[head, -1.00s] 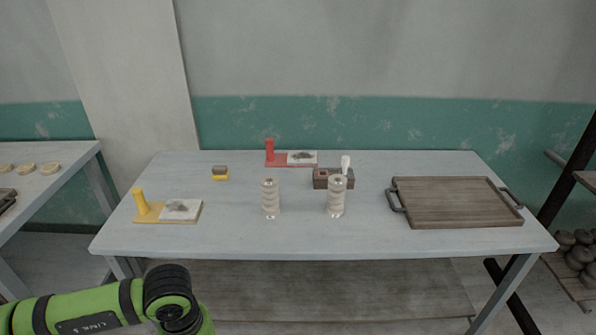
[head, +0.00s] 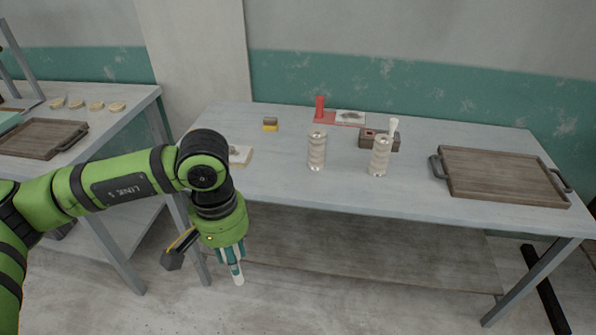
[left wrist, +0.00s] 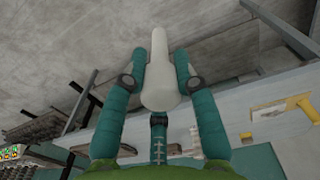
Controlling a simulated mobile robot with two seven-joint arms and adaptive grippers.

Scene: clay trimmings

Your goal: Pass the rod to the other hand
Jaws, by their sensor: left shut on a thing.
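The rod is pale and smooth with a rounded, wider end. In the left wrist view the rod (left wrist: 159,75) lies between the two teal fingers of my left gripper (left wrist: 160,78), which touch it on both sides. In the head view my left gripper (head: 231,260) hangs downward in front of the table's left part, over the floor. The rod's pale tip (head: 239,280) sticks out below the fingers; the rest is hidden by them. My right gripper is in neither view now.
The grey table (head: 300,190) carries two ribbed pale columns (head: 317,150) (head: 380,156), a dark box (head: 378,140) with a white-topped item, a red stand (head: 320,108) and a wooden tray (head: 505,176). A side table (head: 120,110) stands at left.

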